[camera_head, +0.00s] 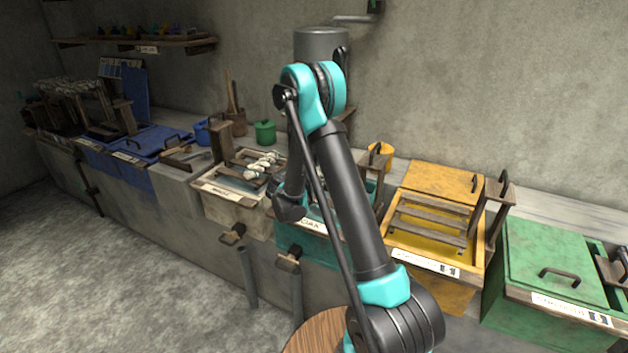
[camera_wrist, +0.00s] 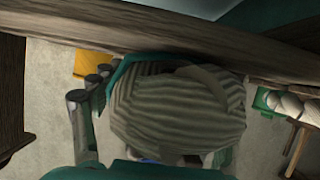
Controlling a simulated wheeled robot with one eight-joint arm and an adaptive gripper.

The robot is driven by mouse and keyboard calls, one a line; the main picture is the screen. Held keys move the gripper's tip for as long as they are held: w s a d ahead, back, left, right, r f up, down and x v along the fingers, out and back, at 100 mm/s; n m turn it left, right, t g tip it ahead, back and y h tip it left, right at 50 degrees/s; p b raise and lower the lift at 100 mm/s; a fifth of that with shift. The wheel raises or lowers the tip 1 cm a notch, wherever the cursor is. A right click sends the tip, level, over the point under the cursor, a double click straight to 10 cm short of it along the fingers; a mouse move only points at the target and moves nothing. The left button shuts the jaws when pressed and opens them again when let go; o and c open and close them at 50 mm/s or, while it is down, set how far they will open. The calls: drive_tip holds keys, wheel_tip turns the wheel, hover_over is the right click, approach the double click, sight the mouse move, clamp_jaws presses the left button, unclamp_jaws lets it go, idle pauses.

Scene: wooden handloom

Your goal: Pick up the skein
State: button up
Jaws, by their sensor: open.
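A round, ribbed, grey-beige bundle (camera_wrist: 180,108), which looks like a skein, fills the middle of the wrist view. Its lower edge is partly hidden. My gripper (camera_wrist: 150,140) is open, with grey and teal finger parts at the left and lower right of the bundle. I cannot tell whether they touch it. In the head view the dark end of my arm (camera_head: 290,207) is low over the teal vat (camera_head: 300,243); the fingers cannot be made out there. Several white skeins (camera_head: 262,165) lie at the white vat (camera_head: 235,198), and some show in the wrist view (camera_wrist: 290,105).
A dark wooden beam (camera_wrist: 190,48) crosses close above the bundle in the wrist view. A yellow vat (camera_head: 430,262) with slats and a green lidded vat (camera_head: 555,262) stand to the right. Blue vats (camera_head: 140,165) stand to the left. Open floor (camera_head: 110,270) lies in front.

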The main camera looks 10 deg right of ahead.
drive_tip(key=shift+c, duration=0.6)
drive_tip(key=c, duration=1.2)
drive_tip(key=shift+r, duration=0.15)
